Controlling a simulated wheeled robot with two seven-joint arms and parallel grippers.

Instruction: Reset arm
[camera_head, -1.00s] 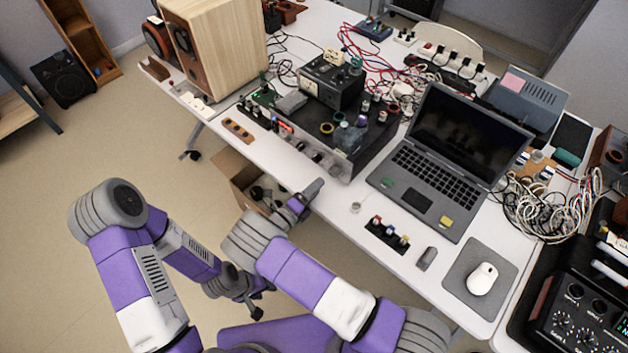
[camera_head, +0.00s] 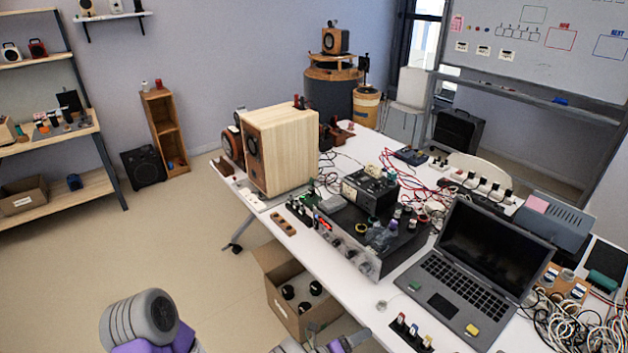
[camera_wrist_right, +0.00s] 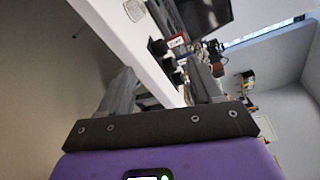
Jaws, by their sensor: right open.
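My right gripper (camera_head: 350,340) is only partly in view at the bottom edge of the head view, by the front edge of the white table (camera_head: 340,284). In the right wrist view its two fingers (camera_wrist_right: 162,90) stand apart with nothing between them, and the table edge shows beyond them. A grey and purple part of my left arm (camera_head: 145,320) shows at the lower left of the head view. My left gripper is out of view.
An open cardboard box (camera_head: 290,305) with dark round items stands on the floor by the table. A wooden speaker (camera_head: 285,150), an amplifier (camera_head: 368,245), a laptop (camera_head: 470,275) and loose cables crowd the table. The floor at left is clear.

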